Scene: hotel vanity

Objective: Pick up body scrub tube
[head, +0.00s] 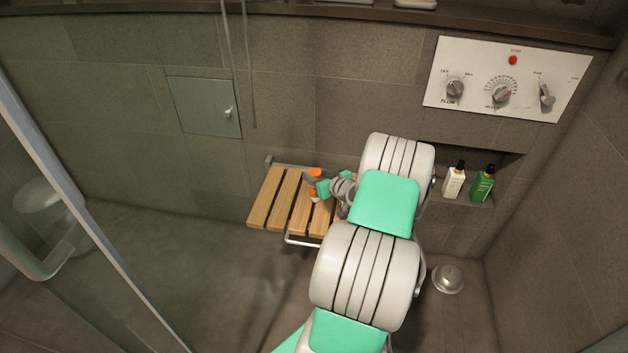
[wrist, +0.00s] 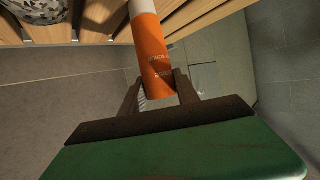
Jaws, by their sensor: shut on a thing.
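The body scrub tube (wrist: 153,50) is orange with a white end and small pale lettering in the wrist view. In the head view its orange part (head: 314,173) shows at my gripper, above the wooden slatted seat (head: 266,198). My gripper (wrist: 160,88) has one finger on each side of the tube and is shut on it. The white end lies toward the slats in the wrist view. I cannot tell whether the tube touches the seat. My arm hides the right part of the seat in the head view.
A white bottle (head: 453,182) and a green bottle (head: 483,185) stand in the wall niche to the right. A control panel (head: 507,79) is on the wall above them. A patterned rounded object (wrist: 33,11) shows at the wrist view's top left. The floor left of the seat is clear.

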